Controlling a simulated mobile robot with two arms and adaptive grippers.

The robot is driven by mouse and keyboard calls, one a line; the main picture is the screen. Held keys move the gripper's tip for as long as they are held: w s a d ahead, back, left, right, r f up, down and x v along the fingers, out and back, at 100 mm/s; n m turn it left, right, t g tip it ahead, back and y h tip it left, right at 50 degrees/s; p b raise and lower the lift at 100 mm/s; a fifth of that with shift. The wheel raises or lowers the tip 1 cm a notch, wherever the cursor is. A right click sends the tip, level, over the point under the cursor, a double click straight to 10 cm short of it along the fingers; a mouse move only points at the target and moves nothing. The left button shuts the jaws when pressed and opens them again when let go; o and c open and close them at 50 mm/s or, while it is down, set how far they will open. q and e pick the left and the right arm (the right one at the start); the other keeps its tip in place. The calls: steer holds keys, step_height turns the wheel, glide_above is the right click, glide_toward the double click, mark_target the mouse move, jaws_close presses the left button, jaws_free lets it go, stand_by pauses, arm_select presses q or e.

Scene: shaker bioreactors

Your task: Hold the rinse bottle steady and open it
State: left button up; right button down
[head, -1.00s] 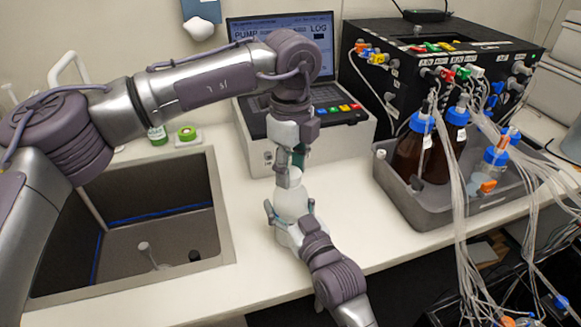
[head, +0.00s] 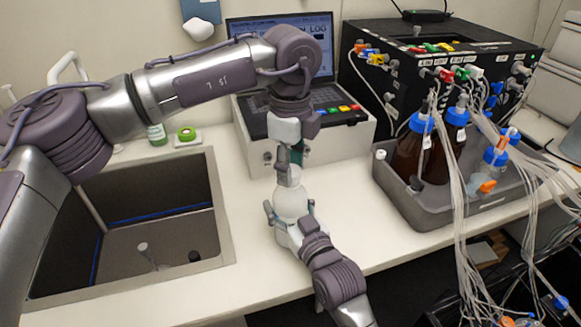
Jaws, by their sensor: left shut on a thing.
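The white rinse bottle (head: 291,203) stands upright on the white bench, between the sink and the grey tray. My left gripper (head: 288,177) comes down from above and is shut at the bottle's top. The cap is hidden between its fingers. My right gripper (head: 290,212) reaches in from the front right. Its fingers lie on both sides of the bottle's body and look closed on it. The lower front of the bottle is partly hidden by the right gripper.
The sink (head: 160,240) lies open to the left. A device with a laptop (head: 330,128) stands close behind the bottle. The grey tray (head: 410,208) with brown bottles and hanging tubes is at right. Bench between bottle and tray is clear.

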arm_select(q)
steer(key=shift+r, duration=0.75)
arm_select(e)
steer(key=shift+f, duration=0.15)
arm_select(q)
steer(key=shift+r, duration=2)
jaws_close()
arm_select(e)
jaws_free()
